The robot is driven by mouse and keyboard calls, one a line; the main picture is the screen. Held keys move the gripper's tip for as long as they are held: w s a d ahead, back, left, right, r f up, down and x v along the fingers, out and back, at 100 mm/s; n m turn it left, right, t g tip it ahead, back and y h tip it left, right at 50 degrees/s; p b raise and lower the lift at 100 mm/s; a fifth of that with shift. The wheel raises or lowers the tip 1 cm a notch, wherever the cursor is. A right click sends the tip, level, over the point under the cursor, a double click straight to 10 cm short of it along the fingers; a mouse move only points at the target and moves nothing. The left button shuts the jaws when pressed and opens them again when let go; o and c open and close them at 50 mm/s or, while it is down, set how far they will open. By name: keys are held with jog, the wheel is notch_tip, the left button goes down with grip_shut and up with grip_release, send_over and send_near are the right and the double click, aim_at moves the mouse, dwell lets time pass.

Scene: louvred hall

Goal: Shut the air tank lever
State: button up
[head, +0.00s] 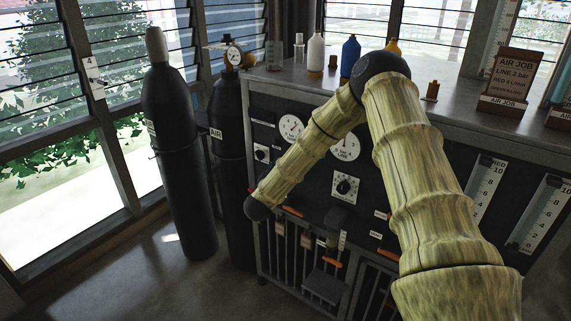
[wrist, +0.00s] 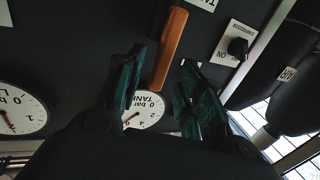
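In the wrist view an orange lever handle (wrist: 171,48) stands out from the dark panel, near a partly cut-off label that seems to begin "TA" (wrist: 203,3). My gripper (wrist: 162,60) is open, its two dark green fingers on either side of the lever's line. The lever's lower end is close to the left finger; I cannot tell whether they touch. A round gauge marked "0 bar TANK" (wrist: 146,108) shows between the fingers. In the head view an orange handle (head: 292,211) shows beside my forearm's end; I cannot tell if it is the same lever. My fingers are hidden there.
A switch plate (wrist: 234,45) is right of the lever in the wrist view. In the head view, a dark AIR cylinder (head: 226,125) and a taller cylinder (head: 180,160) stand left of the panel. Other orange handles (head: 333,262) are lower down. Bottles (head: 316,52) stand on the bench top.

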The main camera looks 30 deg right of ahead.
jog(key=shift+x, duration=0.8)
jog(key=shift+w, duration=0.1)
jog(key=shift+w+d, duration=0.45)
jog(key=shift+d, duration=0.15)
jog(key=shift+s, duration=0.15)
jog(key=c, duration=0.8)
jog(key=shift+r, duration=0.1)
grip_shut()
